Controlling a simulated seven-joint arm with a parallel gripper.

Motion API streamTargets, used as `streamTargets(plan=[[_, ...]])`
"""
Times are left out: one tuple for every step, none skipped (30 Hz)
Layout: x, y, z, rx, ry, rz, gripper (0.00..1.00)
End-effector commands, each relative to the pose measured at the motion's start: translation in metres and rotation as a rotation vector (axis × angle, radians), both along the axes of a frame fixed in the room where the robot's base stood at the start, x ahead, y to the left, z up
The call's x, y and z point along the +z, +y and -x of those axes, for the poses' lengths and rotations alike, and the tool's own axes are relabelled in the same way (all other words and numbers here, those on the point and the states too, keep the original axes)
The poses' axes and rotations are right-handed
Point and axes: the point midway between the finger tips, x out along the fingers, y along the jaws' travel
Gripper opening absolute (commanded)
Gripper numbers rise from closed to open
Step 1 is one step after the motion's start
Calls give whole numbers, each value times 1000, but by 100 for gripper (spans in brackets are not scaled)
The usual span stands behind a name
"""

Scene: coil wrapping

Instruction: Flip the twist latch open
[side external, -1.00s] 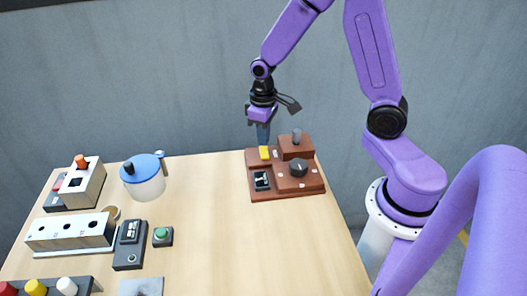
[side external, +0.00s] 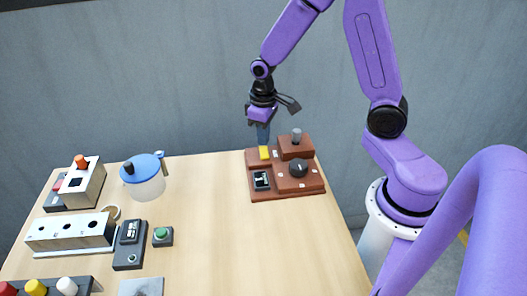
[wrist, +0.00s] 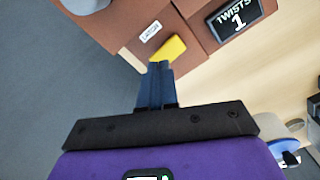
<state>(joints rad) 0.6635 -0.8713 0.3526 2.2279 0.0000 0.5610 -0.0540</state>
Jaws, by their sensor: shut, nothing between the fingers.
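The twist latch is a small yellow bar (side external: 264,153) on the brown panel (side external: 262,197), at its back left in the side view. In the wrist view the yellow bar (wrist: 171,47) lies just beyond my fingertips, beside a small white label (wrist: 150,31). My gripper (side external: 263,143) points down over the bar. Its blue fingers (wrist: 160,66) are shut together with nothing between them. The fingertips are at or very close to the near end of the bar; I cannot tell whether they touch it.
A display (wrist: 237,17) on the panel reads "TWISTS 1". The panel also bears a dark knob (side external: 299,168) and a grey peg (side external: 297,136) on a raised block. A blue-lidded jug (side external: 146,178) stands to the left. The table between jug and panel is clear.

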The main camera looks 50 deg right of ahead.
Motion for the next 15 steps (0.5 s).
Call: streamTargets(plan=[[0,0,0,0,0,0,0],[-1,0,0,0,0,0,0],[-1,0,0,0,0,0,0],[-2,0,0,0,1,0,0],[-2,0,0,0,1,0,0],[-3,0,0,0,1,0,0],[-3,0,0,0,1,0,0],[-3,0,0,0,1,0,0],[-4,0,0,0,1,0,0],[-4,0,0,0,1,0,0],[-5,0,0,0,2,1,0],[-5,0,0,0,1,0,0],[-6,0,0,0,1,0,0],[-6,0,0,0,1,0,0],[-7,0,0,0,1,0,0]])
